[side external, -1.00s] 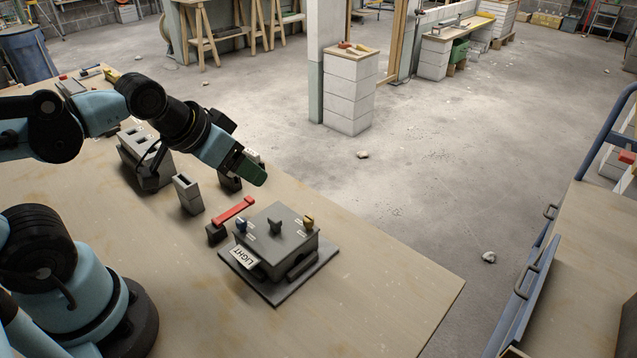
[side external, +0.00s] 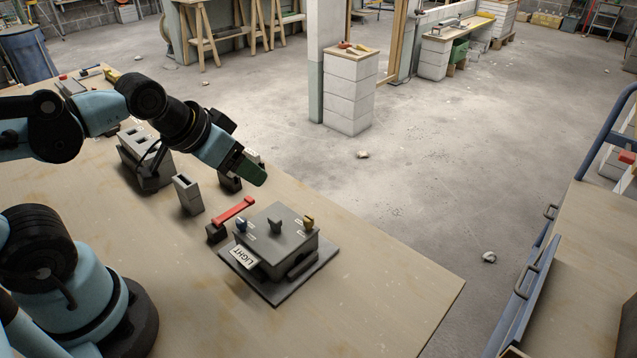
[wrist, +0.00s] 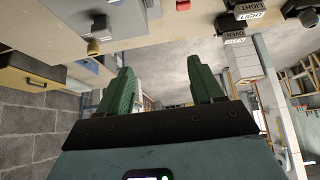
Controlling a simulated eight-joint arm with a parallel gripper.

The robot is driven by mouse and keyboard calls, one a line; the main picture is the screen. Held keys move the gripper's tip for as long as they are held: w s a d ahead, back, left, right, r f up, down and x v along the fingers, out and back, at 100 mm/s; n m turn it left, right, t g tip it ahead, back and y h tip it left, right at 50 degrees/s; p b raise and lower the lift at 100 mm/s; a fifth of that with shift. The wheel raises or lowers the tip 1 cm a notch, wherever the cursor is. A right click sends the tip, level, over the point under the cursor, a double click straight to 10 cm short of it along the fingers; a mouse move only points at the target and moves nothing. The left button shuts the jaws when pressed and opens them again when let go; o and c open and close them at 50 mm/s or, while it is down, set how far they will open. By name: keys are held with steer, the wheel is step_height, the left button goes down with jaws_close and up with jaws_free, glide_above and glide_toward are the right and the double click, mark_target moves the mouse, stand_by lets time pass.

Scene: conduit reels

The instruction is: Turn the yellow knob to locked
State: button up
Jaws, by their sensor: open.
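The yellow knob (side external: 309,221) stands on top of a grey box (side external: 282,249), at its right back corner. A dark grey knob (side external: 275,227) and a blue knob (side external: 241,226) stand on the same box top. The small markings beside the knobs are too small to read, so I cannot tell the yellow knob's setting. My gripper (side external: 254,175) is above and behind the box, to the left of the yellow knob and clear of it. In the wrist view its two green fingers (wrist: 165,82) are apart with nothing between them.
Grey blocks (side external: 188,193) and a slotted box (side external: 145,158) stand farther left. The table's front right is bare.

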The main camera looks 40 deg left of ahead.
steer(key=shift+c, duration=1.2)
steer(key=shift+w+d+r, duration=0.2)
steer(key=shift+d+r, duration=0.05)
steer(key=shift+d, duration=0.05)
steer(key=shift+c, duration=0.5)
step_height(320, 180, up, 4)
steer(key=n+g, duration=0.7)
steer(key=n, duration=0.1)
glide_above(309, 219)
step_height(309, 219, down, 12)
steer(key=shift+r, duration=0.2)
steer(key=shift+c, duration=0.3)
jaws_close()
